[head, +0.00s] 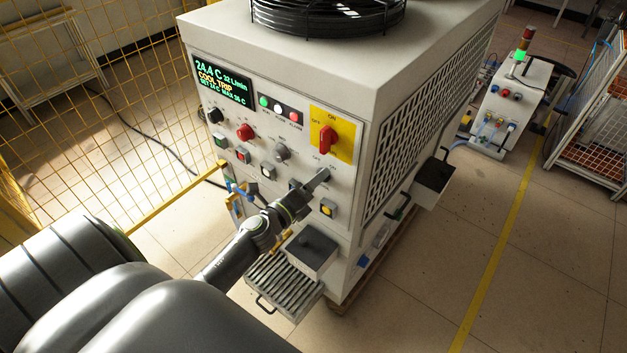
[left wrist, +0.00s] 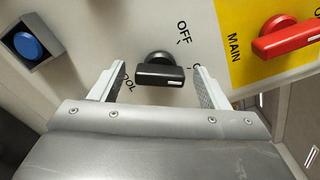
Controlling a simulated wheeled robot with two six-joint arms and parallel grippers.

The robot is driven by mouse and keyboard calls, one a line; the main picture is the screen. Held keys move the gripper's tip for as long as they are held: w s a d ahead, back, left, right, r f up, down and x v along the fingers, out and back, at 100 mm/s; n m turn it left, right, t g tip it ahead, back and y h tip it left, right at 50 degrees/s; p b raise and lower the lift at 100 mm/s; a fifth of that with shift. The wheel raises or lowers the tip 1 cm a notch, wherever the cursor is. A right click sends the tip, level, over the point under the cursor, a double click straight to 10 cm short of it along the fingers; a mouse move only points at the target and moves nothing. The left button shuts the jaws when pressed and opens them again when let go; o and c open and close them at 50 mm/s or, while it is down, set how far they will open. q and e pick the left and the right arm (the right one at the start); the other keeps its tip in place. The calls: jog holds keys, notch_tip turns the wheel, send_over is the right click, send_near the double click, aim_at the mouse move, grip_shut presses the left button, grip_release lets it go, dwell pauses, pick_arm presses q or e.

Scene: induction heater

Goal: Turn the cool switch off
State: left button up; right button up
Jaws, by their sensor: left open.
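The cool switch (left wrist: 160,74) is a black rotary knob with a bar handle on the white panel, in the left wrist view. The white mark on its bar is at the right end, toward a label half hidden by a finger; "OFF" is printed above. My left gripper (left wrist: 158,70) is open, with one finger on each side of the knob and a gap to each. The left finger partly covers the "COOL" label. In the head view my left gripper (head: 312,186) is at the panel below the yellow plate and hides the knob.
The red main switch (head: 326,138) on its yellow plate is just above my gripper; it also shows in the left wrist view (left wrist: 284,39). A blue button (left wrist: 28,45) is to the left. Several other knobs and buttons, a display (head: 222,82) and a grey box (head: 312,252) are close by.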

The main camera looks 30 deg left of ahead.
pick_arm(q)
jog(key=c, duration=1)
jog(key=n+p, duration=0.3)
jog(key=n, duration=0.8)
jog(key=shift+f+n, duration=0.15)
jog(key=shift+n, duration=0.45)
jog(key=o, duration=1)
